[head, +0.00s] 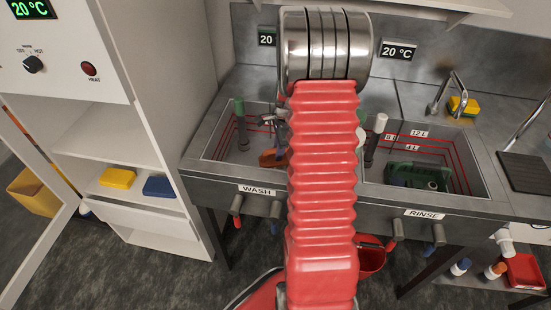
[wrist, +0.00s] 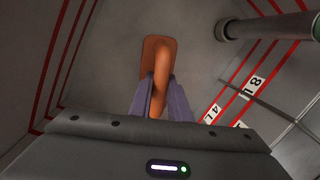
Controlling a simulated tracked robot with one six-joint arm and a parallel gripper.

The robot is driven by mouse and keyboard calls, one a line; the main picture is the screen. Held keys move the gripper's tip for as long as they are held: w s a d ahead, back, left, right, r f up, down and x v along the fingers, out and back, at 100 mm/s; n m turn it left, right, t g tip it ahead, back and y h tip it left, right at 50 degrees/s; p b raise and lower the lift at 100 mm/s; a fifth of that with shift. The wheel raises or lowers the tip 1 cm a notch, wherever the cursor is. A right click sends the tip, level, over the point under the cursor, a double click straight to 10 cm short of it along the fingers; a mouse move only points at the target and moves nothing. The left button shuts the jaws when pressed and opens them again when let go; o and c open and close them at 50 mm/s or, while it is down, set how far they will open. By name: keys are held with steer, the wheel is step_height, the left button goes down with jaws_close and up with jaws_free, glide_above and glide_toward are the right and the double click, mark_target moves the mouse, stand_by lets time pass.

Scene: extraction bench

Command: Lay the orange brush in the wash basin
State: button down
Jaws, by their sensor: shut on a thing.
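The orange brush (wrist: 155,52) is held by its handle between the two grey-purple fingers of my gripper (wrist: 161,92) in the wrist view. Its flat head points away from my gripper, over the bare grey floor of the wash basin (wrist: 212,75). I cannot tell whether the brush touches the floor. In the head view, the wash basin (head: 222,143) is the left sink, labelled WASH. A bit of the orange brush (head: 270,158) shows inside it, left of my red arm.
A grey standing pipe (wrist: 265,25) rises in the basin near the brush. The rinse basin (head: 455,160) on the right holds a green rack (head: 415,175).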

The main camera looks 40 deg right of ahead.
steer(key=shift+f, duration=1.5)
steer(key=c, duration=1.7)
jaws_free()
steer(key=shift+f, duration=0.1)
steer(key=shift+o, duration=0.2)
step_height(320, 180, up, 12)
steer(key=s, duration=0.2)
steer(key=shift+d, duration=0.1)
